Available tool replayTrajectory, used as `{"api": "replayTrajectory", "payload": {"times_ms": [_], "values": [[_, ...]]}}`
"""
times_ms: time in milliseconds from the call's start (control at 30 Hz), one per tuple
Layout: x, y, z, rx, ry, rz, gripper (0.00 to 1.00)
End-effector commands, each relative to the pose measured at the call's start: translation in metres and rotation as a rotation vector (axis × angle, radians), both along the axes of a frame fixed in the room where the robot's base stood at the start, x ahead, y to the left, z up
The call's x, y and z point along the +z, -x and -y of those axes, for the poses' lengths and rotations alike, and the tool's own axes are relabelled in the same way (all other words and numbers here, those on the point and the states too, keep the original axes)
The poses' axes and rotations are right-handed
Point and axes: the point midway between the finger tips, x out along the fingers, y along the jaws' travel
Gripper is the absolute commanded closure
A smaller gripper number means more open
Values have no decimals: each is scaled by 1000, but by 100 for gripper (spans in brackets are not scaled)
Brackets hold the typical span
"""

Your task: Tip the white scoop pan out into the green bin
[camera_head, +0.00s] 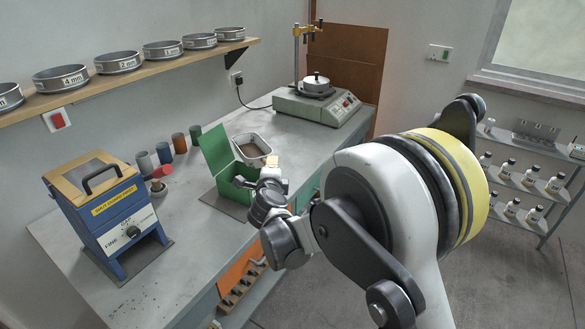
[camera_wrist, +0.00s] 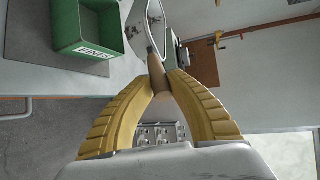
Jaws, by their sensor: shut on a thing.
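The white scoop pan (camera_head: 239,140) holds brown, grainy material and sits just right of and behind the green bin in the head view. In the wrist view part of the pan (camera_wrist: 139,14) shows at the top, cut off by the frame. My gripper (camera_head: 271,173) is shut on the pan's tan handle; the yellow fingers (camera_wrist: 158,84) meet around it in the wrist view. The green bin (camera_head: 214,150) stands on the bench. In the wrist view the bin (camera_wrist: 88,47), labelled FINES, looks open and empty. Whether the pan touches the bench is unclear.
A blue box with a wooden top (camera_head: 105,213) stands on the left of the bench (camera_head: 160,270). Several small coloured cups (camera_head: 163,153) stand along the wall. A green-grey machine (camera_head: 318,104) stands at the far end. A shelf of sieves (camera_head: 140,75) hangs above.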

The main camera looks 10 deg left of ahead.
Motion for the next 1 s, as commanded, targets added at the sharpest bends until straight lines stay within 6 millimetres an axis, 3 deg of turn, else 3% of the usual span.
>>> {"api": "replayTrajectory", "payload": {"times_ms": [667,1000], "values": [[-31,2,-4,2,163,128,100],[-31,7,-11,2,440,344,100]]}}
